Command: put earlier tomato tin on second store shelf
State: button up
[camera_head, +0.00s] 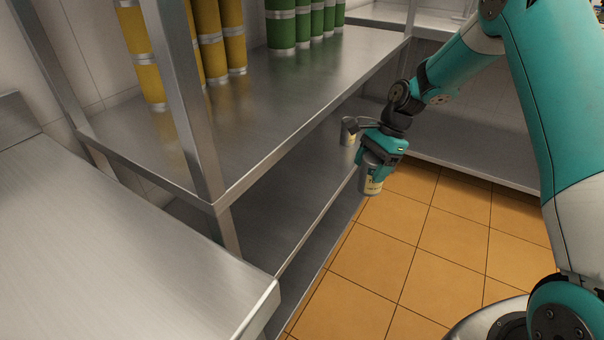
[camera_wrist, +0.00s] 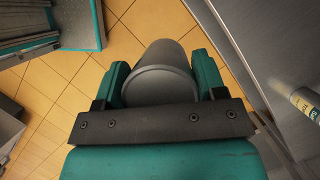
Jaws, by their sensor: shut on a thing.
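My gripper (camera_head: 374,168) is shut on a grey tin (camera_head: 371,186) with a pale yellowish label. It holds the tin in the air over the floor, just outside the shelf unit's edge. In the wrist view the tin (camera_wrist: 163,72) sits between the two teal fingers (camera_wrist: 162,85), its plain grey end toward the camera. A second tin (camera_head: 347,137) is beyond my gripper, over the lower shelf (camera_head: 300,205); it also shows in the wrist view (camera_wrist: 303,101), with part of a label. The held tin's full label is not readable.
The upper shelf (camera_head: 280,105) holds yellow cans (camera_head: 207,40) and green cans (camera_head: 281,25). A metal post (camera_head: 185,100) stands at its near corner. A steel counter (camera_head: 110,250) fills the lower left. The tiled floor (camera_head: 430,245) beside the shelves is clear.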

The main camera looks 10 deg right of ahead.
jog(key=w+d+f+m+t+h+b, duration=0.1)
jog(key=w+f+m+t+b, duration=0.15)
jog(key=f+m+b, duration=0.55)
jog(key=w+d+f+m+t+b, duration=0.2)
jog(key=w+f+m+b, duration=0.15)
jog(key=b, duration=0.75)
jog(key=w+a+f+b, duration=0.1)
jog(key=w+a+b, duration=0.1)
jog(key=w+a, duration=0.2)
jog(key=w+a+b, duration=0.2)
jog(key=w+a, duration=0.2)
jog(key=w+a+f+b, duration=0.1)
jog(key=w+a+b, duration=0.1)
jog(key=w+a, duration=0.2)
jog(key=shift+w+a+f+b, duration=0.3)
jog(key=shift+w+a+b, duration=0.1)
jog(key=shift+w, duration=0.2)
jog(key=shift+r, duration=0.2)
jog(key=shift+f+p, duration=0.1)
jog(key=shift+p, duration=0.2)
jog(key=o, duration=1.3)
jog(key=shift+f, duration=0.1)
